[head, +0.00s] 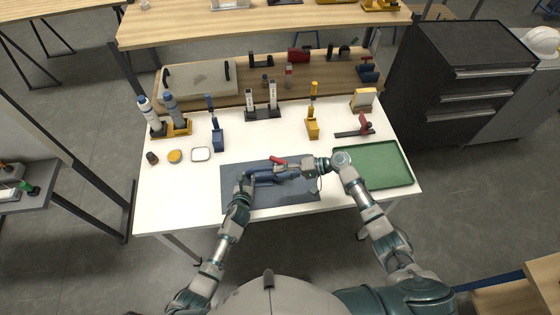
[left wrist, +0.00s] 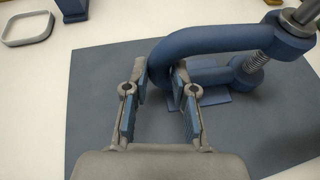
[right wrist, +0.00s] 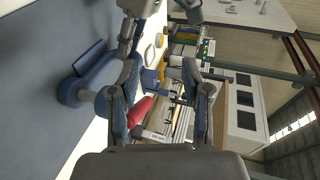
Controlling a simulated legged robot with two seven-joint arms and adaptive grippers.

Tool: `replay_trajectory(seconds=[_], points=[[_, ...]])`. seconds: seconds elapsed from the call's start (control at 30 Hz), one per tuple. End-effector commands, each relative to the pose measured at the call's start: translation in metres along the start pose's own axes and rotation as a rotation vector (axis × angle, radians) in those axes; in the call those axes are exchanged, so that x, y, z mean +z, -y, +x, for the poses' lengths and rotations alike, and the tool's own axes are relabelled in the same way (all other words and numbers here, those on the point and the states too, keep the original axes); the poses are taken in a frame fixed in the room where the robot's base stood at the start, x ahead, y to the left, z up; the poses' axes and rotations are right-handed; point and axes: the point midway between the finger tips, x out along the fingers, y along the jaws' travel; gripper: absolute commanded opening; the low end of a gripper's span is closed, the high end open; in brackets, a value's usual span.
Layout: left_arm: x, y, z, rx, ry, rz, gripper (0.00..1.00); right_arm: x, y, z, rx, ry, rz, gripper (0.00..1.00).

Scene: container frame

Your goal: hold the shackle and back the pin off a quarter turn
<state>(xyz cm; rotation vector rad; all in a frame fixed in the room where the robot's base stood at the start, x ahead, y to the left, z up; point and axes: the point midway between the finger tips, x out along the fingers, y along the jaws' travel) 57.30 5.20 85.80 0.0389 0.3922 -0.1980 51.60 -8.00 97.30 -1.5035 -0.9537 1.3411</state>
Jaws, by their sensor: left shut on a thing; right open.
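The blue shackle (head: 265,178) lies on the grey mat, on a small blue block or cradle (left wrist: 212,97). In the left wrist view its rounded bow (left wrist: 205,42) points left, and the threaded grey pin (left wrist: 253,62) crosses its open end. My left gripper (head: 246,180) is shut on the bow, which sits between its fingertips (left wrist: 160,75). A red handle (head: 279,160) stands at the pin's end. My right gripper (head: 303,170) is open just right of the shackle. In the right wrist view the red handle (right wrist: 141,110) shows between its fingers; contact cannot be told.
The mat (head: 235,203) lies on a white table. A green tray (head: 398,172) is right, close to my right arm. Blue and yellow stands (head: 312,128), a red-handled clamp (head: 364,124) and bottles (head: 150,112) stand behind.

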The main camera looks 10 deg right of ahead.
Motion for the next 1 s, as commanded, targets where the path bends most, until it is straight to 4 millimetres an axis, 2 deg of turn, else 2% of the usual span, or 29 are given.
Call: replay_trajectory(seconds=[0.03,0.2,0.3,0.4,0.53,0.67,1.0], points=[[-0.002,0.0,0.0,0.0,-0.003,0.003,0.0,-0.001,-0.009,-0.008,-0.056,-0.036,0.193,0.47],[-0.002,0.0,0.0,0.0,-0.003,0.003,0.0,-0.012,-0.034,-0.04,-0.27,-0.119,0.81,0.47],[-0.002,0.0,0.0,0.0,-0.004,0.004,0.0,-0.017,-0.048,-0.058,-0.383,-0.136,1.084,0.47],[-0.002,0.0,0.0,0.0,-0.004,0.004,0.0,-0.019,-0.06,-0.072,-0.471,-0.138,1.278,0.47],[-0.002,0.0,0.0,0.0,-0.004,0.004,0.0,-0.021,-0.068,-0.081,-0.536,-0.135,1.41,0.47],[-0.002,0.001,0.0,-0.001,-0.004,0.004,0.0,-0.026,-0.066,-0.075,-0.554,-0.13,1.444,0.47],[-0.002,0.001,0.0,-0.001,-0.004,0.004,0.0,-0.054,-0.046,-0.015,-0.551,-0.13,1.441,0.47]])
